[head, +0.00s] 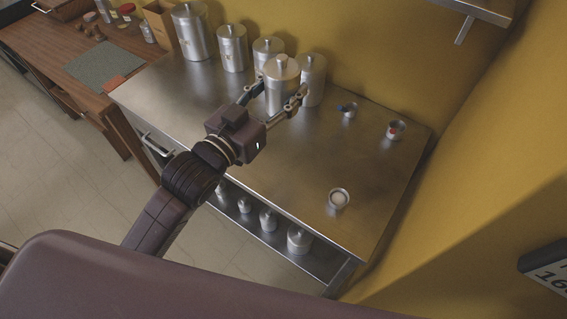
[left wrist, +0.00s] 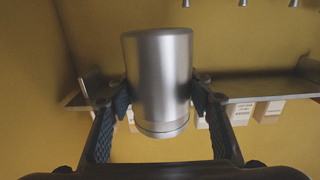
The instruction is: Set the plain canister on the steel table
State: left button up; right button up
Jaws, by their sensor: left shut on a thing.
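My left gripper (head: 274,93) is shut on a plain steel canister (head: 281,80) with a knobbed lid, and no label shows on it. In the left wrist view the same canister (left wrist: 158,80) sits between both fingers (left wrist: 160,100). The canister is upright in the head view, over the back part of the steel table (head: 200,100). Its base is partly behind the fingers, and I cannot tell the gap to the tabletop. My right gripper is not in view.
Several other canisters stand along the back, including a large one (head: 191,32) and one (head: 313,85) close behind the held canister. Small round containers (head: 396,131) (head: 339,199) stand at the right. More canisters (head: 299,239) are on the lower shelf. The middle front of the tabletop is clear.

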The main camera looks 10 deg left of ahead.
pick_arm(q)
jog(key=shift+w+f, duration=0.2)
jog(key=shift+w+d+f+b, duration=0.1)
jog(key=shift+f+b, duration=0.15)
jog(key=shift+f, duration=4.65)
jog(key=shift+d+f+b, duration=0.1)
jog(key=shift+f+b, duration=0.1)
jog(key=shift+f, duration=4.7)
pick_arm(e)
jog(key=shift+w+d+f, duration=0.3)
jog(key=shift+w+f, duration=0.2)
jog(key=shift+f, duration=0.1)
pick_arm(q)
jog(key=shift+f, duration=0.2)
jog(key=o, duration=1.3)
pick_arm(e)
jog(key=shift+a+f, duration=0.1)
